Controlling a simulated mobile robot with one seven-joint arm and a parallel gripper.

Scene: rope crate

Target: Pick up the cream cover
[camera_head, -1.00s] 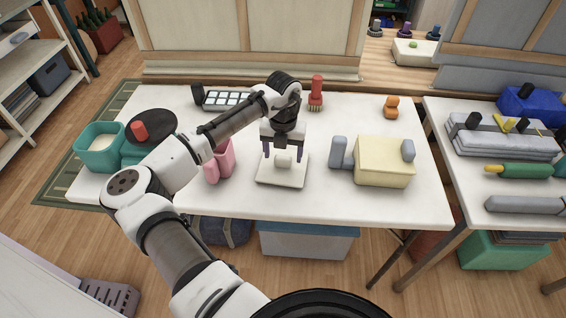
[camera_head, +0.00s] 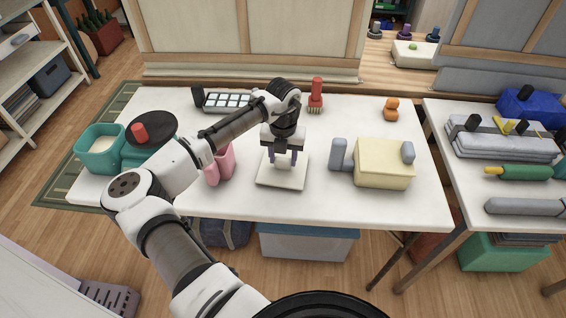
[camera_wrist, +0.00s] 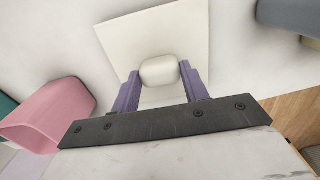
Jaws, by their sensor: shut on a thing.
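The cream cover (camera_head: 283,179) is a flat square plate with a rounded knob on top. It lies on the white table, left of the pale yellow box. My gripper (camera_head: 284,160) is directly above the plate, its purple fingers closed on the knob from both sides. In the wrist view the cover (camera_wrist: 190,30) fills the upper middle, and my gripper (camera_wrist: 160,73) has a finger touching each side of the knob. The plate looks flat on the table, with no clear gap under it.
A pink container (camera_head: 220,164) stands close on the left. A grey upright piece (camera_head: 338,154) and the pale yellow box (camera_head: 383,163) stand on the right. A teal container (camera_head: 101,150), a red-handled brush (camera_head: 316,95) and an orange object (camera_head: 391,109) are farther off. The table front is clear.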

